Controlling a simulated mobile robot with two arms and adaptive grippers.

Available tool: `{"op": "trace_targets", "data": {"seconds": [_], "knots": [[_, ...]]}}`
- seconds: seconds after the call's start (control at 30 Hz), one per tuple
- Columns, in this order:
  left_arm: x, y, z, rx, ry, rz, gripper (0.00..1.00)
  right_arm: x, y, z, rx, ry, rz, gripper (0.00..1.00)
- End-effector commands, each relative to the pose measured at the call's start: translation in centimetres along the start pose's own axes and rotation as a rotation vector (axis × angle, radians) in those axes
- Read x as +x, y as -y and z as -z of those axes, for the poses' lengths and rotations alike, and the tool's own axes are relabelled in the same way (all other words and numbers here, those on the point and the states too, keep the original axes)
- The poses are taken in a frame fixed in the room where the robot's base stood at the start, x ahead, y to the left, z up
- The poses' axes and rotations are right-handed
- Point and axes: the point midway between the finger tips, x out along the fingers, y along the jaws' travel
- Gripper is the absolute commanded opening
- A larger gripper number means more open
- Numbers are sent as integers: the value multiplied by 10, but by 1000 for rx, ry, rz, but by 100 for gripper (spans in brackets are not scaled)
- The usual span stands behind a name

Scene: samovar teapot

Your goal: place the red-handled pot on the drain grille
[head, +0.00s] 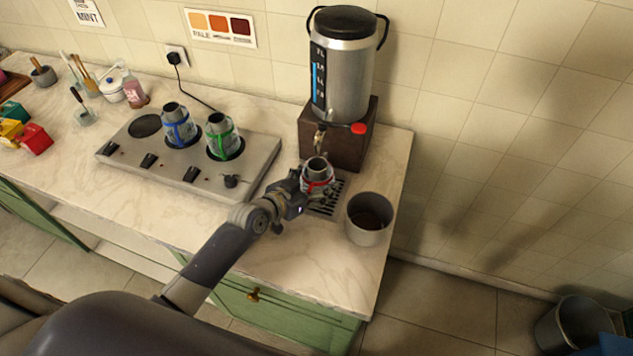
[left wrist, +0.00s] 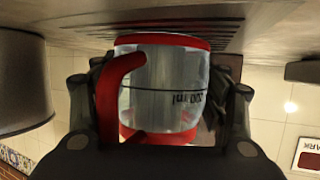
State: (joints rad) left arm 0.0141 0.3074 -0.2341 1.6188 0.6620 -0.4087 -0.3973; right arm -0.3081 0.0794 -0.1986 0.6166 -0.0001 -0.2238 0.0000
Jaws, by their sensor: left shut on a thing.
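The red-handled pot (head: 318,168) is a small clear and grey pot with red bands, upright under the urn's tap. My left gripper (head: 304,185) is shut on it from the front left. In the left wrist view, which is upside down, the pot (left wrist: 168,85) sits between the two fingers, its red handle toward the camera. The slotted drain grille (head: 327,205) lies under the pot, partly hidden by it and by my gripper. The grille (left wrist: 215,32) also shows right behind the pot's base; I cannot tell whether they touch. My right gripper is out of view.
The metal urn (head: 343,70) stands on a dark brown box (head: 350,150) behind the grille. A grey bin-like cup (head: 369,220) stands close on the right. The stove (head: 190,150) on the left holds blue-banded (head: 178,125) and green-banded (head: 222,138) pots.

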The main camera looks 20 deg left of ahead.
Motion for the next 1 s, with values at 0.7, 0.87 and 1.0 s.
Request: {"op": "trace_targets", "data": {"seconds": [0.7,0.87,1.0], "knots": [[-11,1,-1,1,2,1,88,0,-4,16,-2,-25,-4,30],[-37,0,-2,3,3,0,88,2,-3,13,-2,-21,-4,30],[-66,0,-1,3,2,-1,88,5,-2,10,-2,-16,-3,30]]}}
